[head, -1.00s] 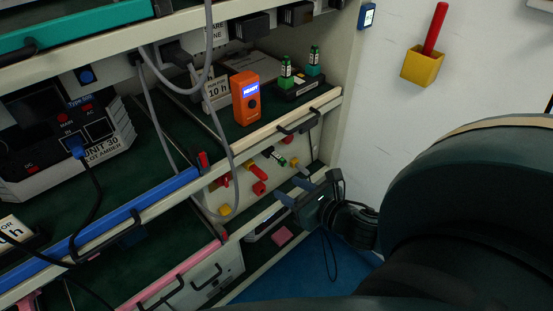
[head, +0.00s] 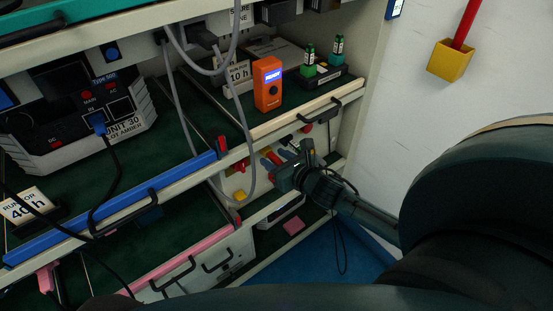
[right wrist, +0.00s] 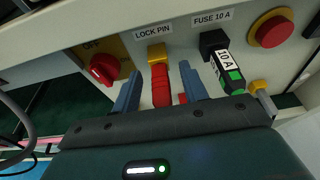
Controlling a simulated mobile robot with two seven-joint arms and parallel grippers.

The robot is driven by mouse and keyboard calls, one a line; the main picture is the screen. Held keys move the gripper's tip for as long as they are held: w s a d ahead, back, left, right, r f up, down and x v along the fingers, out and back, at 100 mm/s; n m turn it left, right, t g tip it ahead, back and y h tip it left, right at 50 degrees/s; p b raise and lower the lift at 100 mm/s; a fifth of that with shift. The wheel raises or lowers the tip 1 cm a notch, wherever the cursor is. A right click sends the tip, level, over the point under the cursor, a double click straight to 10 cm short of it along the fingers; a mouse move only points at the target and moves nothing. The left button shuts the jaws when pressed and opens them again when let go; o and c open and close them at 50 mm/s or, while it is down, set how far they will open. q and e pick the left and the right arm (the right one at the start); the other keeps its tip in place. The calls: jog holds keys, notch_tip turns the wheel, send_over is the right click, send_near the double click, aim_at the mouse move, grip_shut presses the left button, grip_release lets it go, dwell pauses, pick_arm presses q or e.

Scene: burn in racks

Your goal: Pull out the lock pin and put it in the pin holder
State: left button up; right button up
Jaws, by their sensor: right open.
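The lock pin (right wrist: 160,88) is a red handle in a yellow socket (right wrist: 157,54) under the LOCK PIN label on the white panel. My right gripper (right wrist: 159,74) is open, with one finger on each side of the red handle; whether either finger touches it I cannot tell. In the head view my right gripper (head: 278,157) is at the panel below the shelf edge, largely hiding the pin. My left gripper is out of view.
Beside the pin are a red rotary switch (right wrist: 104,68), a 10 A fuse (right wrist: 226,72) and a red round button (right wrist: 271,29). A grey cable (head: 247,130) hangs left of my gripper. An orange meter (head: 267,84) stands on the shelf above.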

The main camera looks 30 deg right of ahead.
grip_shut()
dwell(0.8)
